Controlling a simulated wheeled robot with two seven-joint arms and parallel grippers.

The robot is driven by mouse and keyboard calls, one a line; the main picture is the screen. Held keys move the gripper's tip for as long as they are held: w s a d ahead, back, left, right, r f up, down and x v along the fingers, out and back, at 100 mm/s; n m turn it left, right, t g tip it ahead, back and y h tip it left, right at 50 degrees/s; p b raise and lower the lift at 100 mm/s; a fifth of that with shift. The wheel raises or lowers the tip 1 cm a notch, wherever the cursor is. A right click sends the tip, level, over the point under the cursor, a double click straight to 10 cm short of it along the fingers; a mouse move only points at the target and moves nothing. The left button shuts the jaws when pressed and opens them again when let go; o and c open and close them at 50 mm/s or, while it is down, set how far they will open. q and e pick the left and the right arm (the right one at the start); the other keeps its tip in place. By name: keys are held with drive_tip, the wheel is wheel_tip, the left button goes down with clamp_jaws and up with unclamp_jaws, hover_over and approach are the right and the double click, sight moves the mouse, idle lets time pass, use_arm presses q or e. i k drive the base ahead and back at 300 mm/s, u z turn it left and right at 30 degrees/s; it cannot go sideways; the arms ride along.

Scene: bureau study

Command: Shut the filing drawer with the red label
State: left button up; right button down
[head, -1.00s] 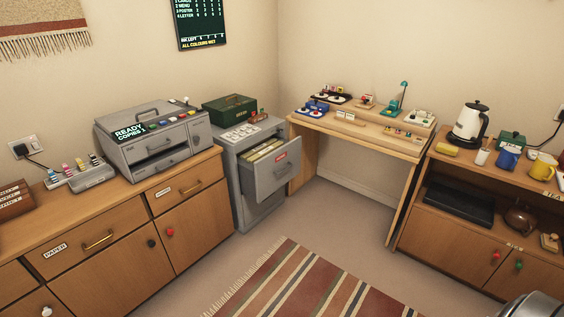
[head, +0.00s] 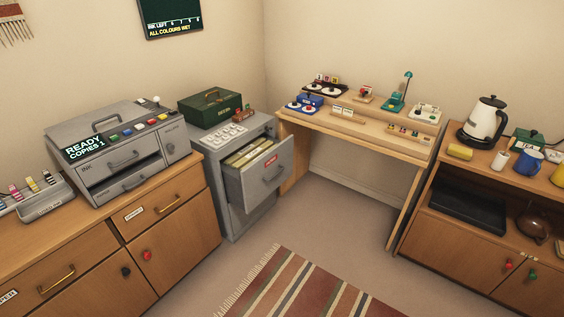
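The filing drawer with the red label (head: 277,181) is the top drawer of the grey filing cabinet (head: 229,212). It is pulled out toward the lower right, and folders (head: 250,150) show inside it. Its red label (head: 271,162) is on the upper part of its front, above a handle. A lower drawer front is partly hidden beneath it and looks closed. Neither of my grippers shows in the head view.
A wooden sideboard with a printer (head: 122,150) stands left of the cabinet. A wooden desk (head: 345,122) stands to its right. A striped rug (head: 300,290) lies on the floor in front, and the floor around it is clear.

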sight(253, 172)
drive_tip(key=u, duration=0.2)
drive_tip(key=i, duration=0.75)
drive_tip(key=u, duration=0.7)
drive_tip(key=i, duration=0.3)
drive_tip(key=u, duration=0.3)
